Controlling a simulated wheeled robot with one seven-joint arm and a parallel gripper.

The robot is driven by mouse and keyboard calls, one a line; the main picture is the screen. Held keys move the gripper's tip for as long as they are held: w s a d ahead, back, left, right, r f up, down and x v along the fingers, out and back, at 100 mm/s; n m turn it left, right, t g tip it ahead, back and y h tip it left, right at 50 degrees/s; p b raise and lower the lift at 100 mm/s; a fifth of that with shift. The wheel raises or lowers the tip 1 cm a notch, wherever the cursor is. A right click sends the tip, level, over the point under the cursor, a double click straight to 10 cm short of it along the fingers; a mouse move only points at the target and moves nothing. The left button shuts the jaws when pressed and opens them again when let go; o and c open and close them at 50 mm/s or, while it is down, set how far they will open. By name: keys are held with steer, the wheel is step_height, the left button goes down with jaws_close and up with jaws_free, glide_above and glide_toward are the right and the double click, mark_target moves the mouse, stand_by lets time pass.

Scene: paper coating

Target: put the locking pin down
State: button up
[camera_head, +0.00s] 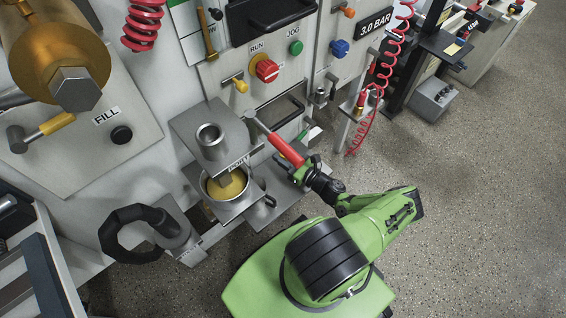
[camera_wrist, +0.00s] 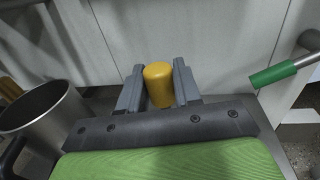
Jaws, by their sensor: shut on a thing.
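The locking pin, seen as a yellow rounded grip (camera_wrist: 159,84), stands upright between the two grey fingers of my gripper (camera_wrist: 158,92) in the wrist view. The fingers are shut on it from both sides. Its lower end is hidden, so I cannot tell whether it touches a surface. In the head view my gripper (camera_head: 308,172) is beside the machine front, right of the metal cup. The pin cannot be made out there; a red-handled lever lies across that spot.
The metal cup (camera_head: 246,200) with yellow contents stands close left of my gripper; it also shows in the wrist view (camera_wrist: 52,116). The red-handled lever (camera_head: 285,149) is just above my gripper. A green-handled rod (camera_wrist: 275,75) is to the right. Open floor lies right.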

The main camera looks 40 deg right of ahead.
step_height(320, 180, down, 2)
steer(key=shift+f+b, duration=0.1)
steer(key=shift+b, duration=0.2)
steer(key=o, duration=1)
steer(key=shift+s+r, duration=0.1)
steer(key=shift+r, duration=0.15)
steer(key=s, duration=0.4)
steer(key=s+d+p, duration=0.1)
steer(key=s, duration=0.2)
steer(key=s+d, duration=0.1)
steer(key=s, duration=0.3)
steer(key=shift+s+d+p, duration=0.1)
steer(key=shift+s+p, duration=0.2)
steer(key=shift+s, duration=0.05)
